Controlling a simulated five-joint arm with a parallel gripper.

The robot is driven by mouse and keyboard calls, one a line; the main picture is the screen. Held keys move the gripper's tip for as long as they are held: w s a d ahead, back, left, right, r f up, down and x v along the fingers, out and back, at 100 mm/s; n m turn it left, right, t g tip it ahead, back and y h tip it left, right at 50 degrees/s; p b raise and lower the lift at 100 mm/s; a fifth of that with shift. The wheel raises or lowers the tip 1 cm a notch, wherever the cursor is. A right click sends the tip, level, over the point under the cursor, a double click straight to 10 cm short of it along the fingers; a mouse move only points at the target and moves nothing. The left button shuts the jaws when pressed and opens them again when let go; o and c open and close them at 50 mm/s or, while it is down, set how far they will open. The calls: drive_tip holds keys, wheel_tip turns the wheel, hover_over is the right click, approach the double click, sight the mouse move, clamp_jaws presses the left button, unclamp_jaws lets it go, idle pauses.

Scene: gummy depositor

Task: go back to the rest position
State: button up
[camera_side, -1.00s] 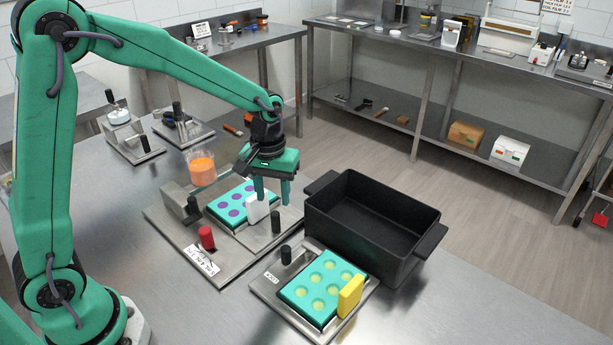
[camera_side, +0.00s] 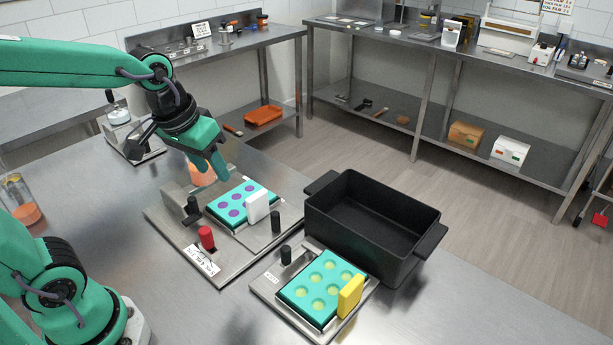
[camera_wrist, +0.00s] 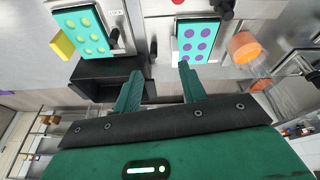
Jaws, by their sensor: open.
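My gripper (camera_side: 213,166) is open and empty in the side view, above the table near the beaker of orange liquid (camera_side: 199,174), which it partly hides. In the wrist view my gripper (camera_wrist: 160,72) shows its two green fingers spread apart with nothing between them. A teal mould with purple-filled cavities (camera_side: 231,210) sits on a metal plate to the right of my gripper, with a white block (camera_side: 257,207) at its edge. It also shows in the wrist view (camera_wrist: 196,42).
A teal mould with pale yellow-green cavities (camera_side: 304,284) and a yellow block (camera_side: 351,296) sit on a second plate. A black bin (camera_side: 320,218) stands behind it. A red knob (camera_side: 207,238) stands upright on the first plate. A jar with orange contents (camera_side: 20,199) is at the left.

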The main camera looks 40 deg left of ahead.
drive_tip(key=s+r+m+t, duration=0.1)
drive_tip(key=s, duration=0.6)
drive_tip(key=shift+a+r+m+t, duration=0.15)
drive_tip(key=shift+a+m+t, duration=0.25)
drive_tip(key=shift+a, duration=0.05)
